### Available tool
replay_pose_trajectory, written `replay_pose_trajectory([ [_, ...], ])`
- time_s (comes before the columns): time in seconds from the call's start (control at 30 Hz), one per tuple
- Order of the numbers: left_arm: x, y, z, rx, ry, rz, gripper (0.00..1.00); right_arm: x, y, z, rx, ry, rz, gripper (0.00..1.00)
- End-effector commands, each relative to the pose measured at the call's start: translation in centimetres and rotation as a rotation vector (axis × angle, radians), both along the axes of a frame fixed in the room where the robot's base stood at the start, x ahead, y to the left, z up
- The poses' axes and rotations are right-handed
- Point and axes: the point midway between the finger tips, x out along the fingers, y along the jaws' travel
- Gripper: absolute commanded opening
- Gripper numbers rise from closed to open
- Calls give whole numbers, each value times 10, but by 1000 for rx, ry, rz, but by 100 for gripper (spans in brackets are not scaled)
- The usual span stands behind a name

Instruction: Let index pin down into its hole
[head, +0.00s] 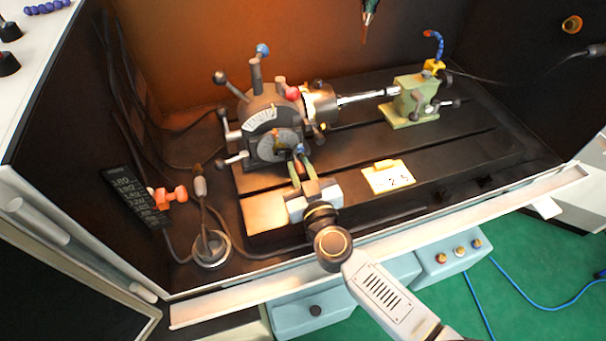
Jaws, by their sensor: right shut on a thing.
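The indexing head (262,110) stands on the dark slotted table at the left of the head view, with a round index plate (268,147) on its front. My right gripper (299,160) reaches in from the front, its fingers shut on a small blue-topped knob (300,148), which looks like the index pin, at the right of the plate. The pin's tip and its hole are hidden by the fingers and knob, so I cannot tell whether the pin is in the hole. My left gripper is not in view.
A chuck (318,100) holds a shiny bar (362,97) towards the green tailstock (411,101) at right. A black number chart (136,193), a lamp base (210,249) and cables are at left. The front right of the table is clear.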

Motion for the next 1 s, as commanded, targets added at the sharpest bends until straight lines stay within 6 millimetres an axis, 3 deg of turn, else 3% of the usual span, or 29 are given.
replay_pose_trajectory([
  [1.0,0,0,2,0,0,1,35,17,4,1,0,-1,-2,8],
])
